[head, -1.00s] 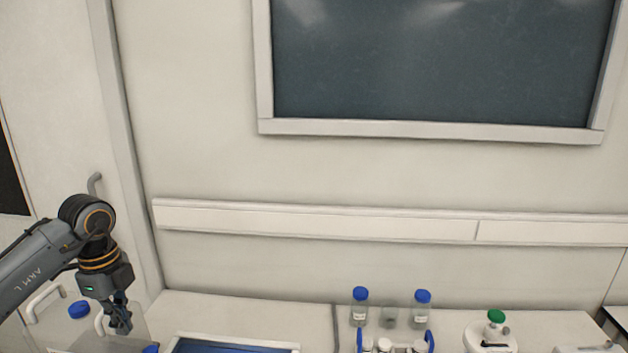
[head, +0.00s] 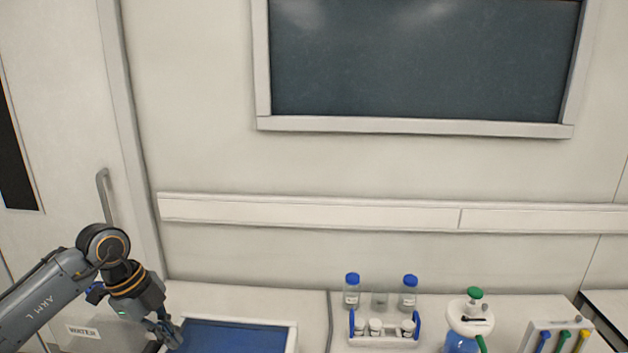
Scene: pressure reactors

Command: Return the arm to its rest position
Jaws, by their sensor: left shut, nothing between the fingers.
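My left arm (head: 45,305) comes in from the lower left in the head view. Its left gripper (head: 174,340) points down and to the right, shut and empty, near the left edge of a blue-bottomed tray (head: 293,338) on the bench. From this view I cannot tell whether it touches the tray. My right arm and gripper do not show.
A white rack (head: 384,341) with blue handles holds small bottles. Behind it stand blue-capped bottles (head: 352,292). A green-topped vessel (head: 470,318) and a stand with coloured handles (head: 556,340) are right. A WATER label (head: 82,331) is lower left. A door handle (head: 104,196) is left.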

